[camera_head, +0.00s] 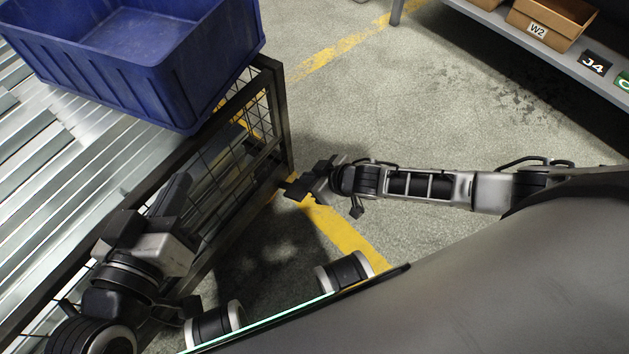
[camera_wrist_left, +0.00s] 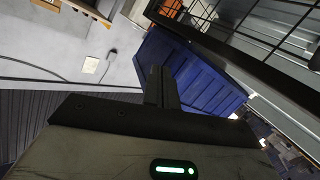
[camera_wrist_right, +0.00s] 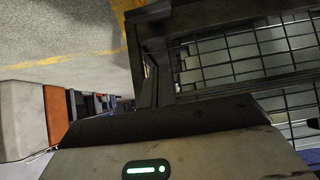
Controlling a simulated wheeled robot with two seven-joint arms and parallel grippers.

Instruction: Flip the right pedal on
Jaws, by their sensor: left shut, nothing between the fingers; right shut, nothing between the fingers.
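I cannot make out a pedal in any view. My left gripper (camera_head: 177,190) is shut and empty above the near side of the metal cage; its closed fingers also show in the left wrist view (camera_wrist_left: 161,88). My right gripper (camera_head: 295,189) is shut and empty beside the lower end of the cage's corner post. In the right wrist view its closed fingers (camera_wrist_right: 149,88) show close to the dark cage frame. I cannot tell whether they touch it.
The wire-mesh cage (camera_head: 277,108) holds long galvanized metal pieces (camera_head: 70,165). A blue bin (camera_head: 190,85) sits on them. A grey shelf (camera_head: 545,47) with a cardboard box (camera_head: 552,22) stands at the upper right. Concrete floor (camera_head: 430,100) with yellow lines lies clear between.

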